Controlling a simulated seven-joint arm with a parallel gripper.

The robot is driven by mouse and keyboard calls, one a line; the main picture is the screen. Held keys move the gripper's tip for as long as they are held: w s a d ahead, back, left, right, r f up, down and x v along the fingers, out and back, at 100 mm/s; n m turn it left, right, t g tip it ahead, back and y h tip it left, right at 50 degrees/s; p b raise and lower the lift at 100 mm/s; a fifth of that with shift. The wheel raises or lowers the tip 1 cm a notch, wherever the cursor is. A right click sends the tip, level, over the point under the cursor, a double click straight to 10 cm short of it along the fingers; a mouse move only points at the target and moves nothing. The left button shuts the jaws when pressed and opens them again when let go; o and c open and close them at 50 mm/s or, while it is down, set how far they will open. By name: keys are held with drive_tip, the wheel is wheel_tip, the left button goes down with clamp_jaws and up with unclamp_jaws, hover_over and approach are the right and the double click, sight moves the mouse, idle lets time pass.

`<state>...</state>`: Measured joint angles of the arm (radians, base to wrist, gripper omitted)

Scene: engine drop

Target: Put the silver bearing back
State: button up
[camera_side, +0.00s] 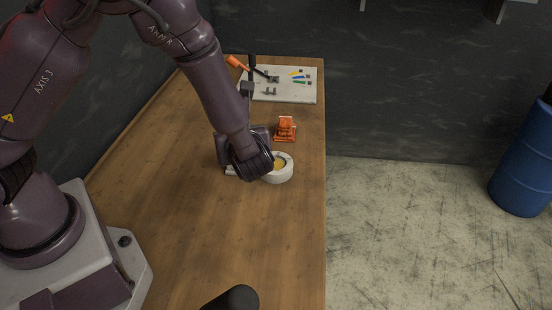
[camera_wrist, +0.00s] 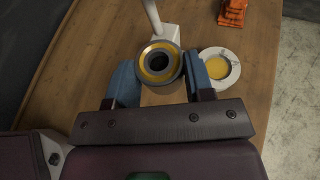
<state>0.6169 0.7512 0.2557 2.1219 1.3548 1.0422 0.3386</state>
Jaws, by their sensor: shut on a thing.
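The silver bearing (camera_wrist: 147,79), a grey ring with a yellow inner band and dark centre, sits between the blue fingers of my gripper (camera_wrist: 160,70) in the wrist view. My gripper is shut on it. A pale block with a post (camera_wrist: 153,17) shows behind the bearing; I cannot tell whether they touch. A round white holder with a yellow inside (camera_wrist: 236,74) lies just right of my right finger. In the side view this holder (camera_side: 283,177) is beside my gripper, and my wrist hides the fingers and bearing.
An orange part (camera_side: 285,129) stands on the wooden table (camera_side: 200,220) behind the holder. A pale board (camera_side: 290,94) with small coloured tools and dark parts lies at the far end. The near table surface is mostly clear. A blue barrel (camera_side: 522,165) stands on the floor.

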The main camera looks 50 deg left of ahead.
drive_tip(key=w+f, duration=0.4)
drive_tip(key=w, duration=0.3)
hover_over(277, 169)
drive_tip(key=f, duration=0.4)
drive_tip(key=shift+s, duration=0.3)
drive_tip(key=shift+w+f, duration=0.15)
drive_tip(key=shift+f, duration=0.65)
drive_tip(key=shift+w+f, duration=0.15)
drive_tip(key=shift+f, duration=0.65)
drive_tip(key=shift+f, duration=0.15)
drive_tip(key=o, duration=1.1)
drive_tip(key=shift+d, duration=0.1)
drive_tip(key=shift+c, duration=0.2)
